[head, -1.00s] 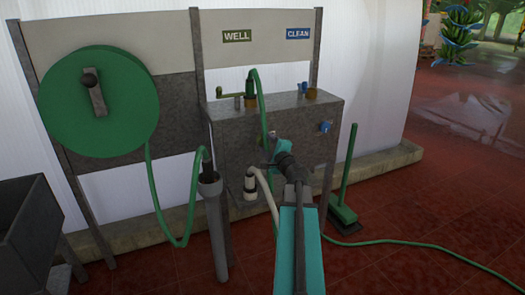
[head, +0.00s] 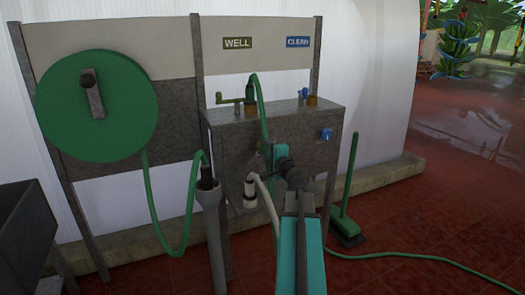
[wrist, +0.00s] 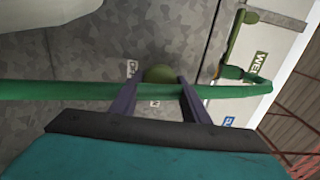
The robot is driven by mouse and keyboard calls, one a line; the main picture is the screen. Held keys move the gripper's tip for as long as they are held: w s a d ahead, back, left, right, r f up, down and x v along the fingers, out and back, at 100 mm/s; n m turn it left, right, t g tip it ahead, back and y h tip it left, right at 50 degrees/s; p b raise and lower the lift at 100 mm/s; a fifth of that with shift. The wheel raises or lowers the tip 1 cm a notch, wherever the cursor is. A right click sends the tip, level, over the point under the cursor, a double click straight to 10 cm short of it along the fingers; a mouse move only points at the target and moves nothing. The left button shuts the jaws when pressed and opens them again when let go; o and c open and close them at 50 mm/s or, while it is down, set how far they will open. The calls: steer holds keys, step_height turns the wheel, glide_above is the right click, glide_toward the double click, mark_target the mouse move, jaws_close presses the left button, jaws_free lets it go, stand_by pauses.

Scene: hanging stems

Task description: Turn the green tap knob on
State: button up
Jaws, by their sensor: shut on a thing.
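The green tap knob (wrist: 159,73) is a rounded dull-green piece on the front of the grey metal box, seen in the wrist view between my fingertips. My gripper (wrist: 157,82) is shut on it, one dark finger at each side. The bright green hose (wrist: 60,90) runs across the knob's near side and partly covers it. Small white labels sit by the knob, partly hidden. In the head view my gripper (head: 264,153) is at the front of the grey box (head: 230,135). The knob is mostly hidden there by my gripper and the hose.
A green lever tap (head: 238,99) under the WELL sign and blue taps (head: 326,134) are on the box. A white pipe (head: 250,190) hangs below. A hose reel (head: 97,107) is left, a green broom (head: 346,205) right. Hose lies on the red floor.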

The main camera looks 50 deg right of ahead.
steer(key=shift+w+a, duration=0.1)
steer(key=shift+a, duration=0.05)
steer(key=o, duration=1)
steer(key=shift+s, duration=0.2)
steer(key=b+v, duration=0.3)
steer(key=v, duration=0.5)
steer(key=shift+s+f, duration=0.15)
steer(key=b, duration=0.4)
steer(key=shift+s+a, duration=0.15)
steer(key=shift+s, duration=0.15)
